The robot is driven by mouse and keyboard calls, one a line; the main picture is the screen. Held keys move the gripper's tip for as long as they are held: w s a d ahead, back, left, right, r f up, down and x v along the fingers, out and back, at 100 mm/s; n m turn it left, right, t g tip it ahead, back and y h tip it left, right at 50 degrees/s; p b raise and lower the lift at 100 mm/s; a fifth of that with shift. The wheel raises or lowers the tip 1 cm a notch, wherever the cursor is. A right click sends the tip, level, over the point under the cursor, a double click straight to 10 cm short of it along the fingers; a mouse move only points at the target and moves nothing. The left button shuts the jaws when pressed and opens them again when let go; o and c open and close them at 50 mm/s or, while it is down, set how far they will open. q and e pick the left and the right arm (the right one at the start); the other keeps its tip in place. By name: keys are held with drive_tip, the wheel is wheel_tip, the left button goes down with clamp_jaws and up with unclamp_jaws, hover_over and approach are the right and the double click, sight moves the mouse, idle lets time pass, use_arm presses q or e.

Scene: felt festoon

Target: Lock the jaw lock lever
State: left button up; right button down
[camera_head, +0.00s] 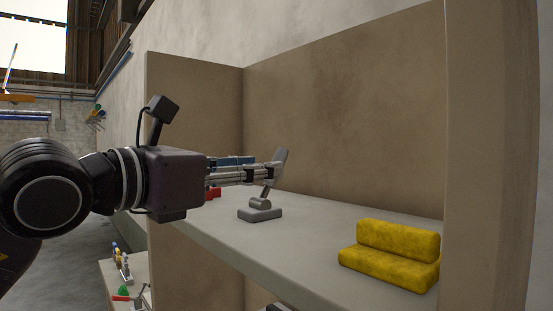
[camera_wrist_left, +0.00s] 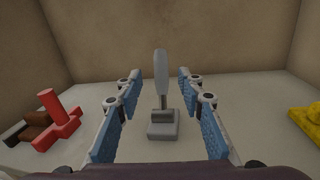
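The jaw lock lever (camera_head: 275,170) is a grey upright handle on a small grey block-shaped base (camera_head: 260,214), standing on a shelf. In the left wrist view the lever (camera_wrist_left: 161,75) rises almost straight up from its base (camera_wrist_left: 163,130), in the middle between the fingers. In the head view it tilts a little to the right. My left gripper (camera_head: 268,174) comes in from the left at the height of the handle. In the wrist view the left gripper (camera_wrist_left: 158,85) is open, with a gap on each side of the lever. My right gripper is not in view.
A yellow block-shaped object (camera_head: 390,256) lies on the shelf (camera_head: 310,270) to the right. A red object (camera_wrist_left: 58,122) and a brown piece (camera_wrist_left: 27,130) are on the left. Shelf walls (camera_head: 345,115) stand behind and at the sides. Small items are on a lower surface (camera_head: 122,292).

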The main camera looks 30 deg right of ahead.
sight(273, 160)
use_arm(q)
drive_tip(key=p+x, duration=0.2)
drive_tip(key=x, duration=0.2)
drive_tip(key=shift+d+r, duration=0.2)
drive_tip(key=shift+d, duration=0.05)
drive_tip(key=shift+w+d+f, duration=0.2)
drive_tip(key=shift+d, duration=0.35)
clamp_jaws()
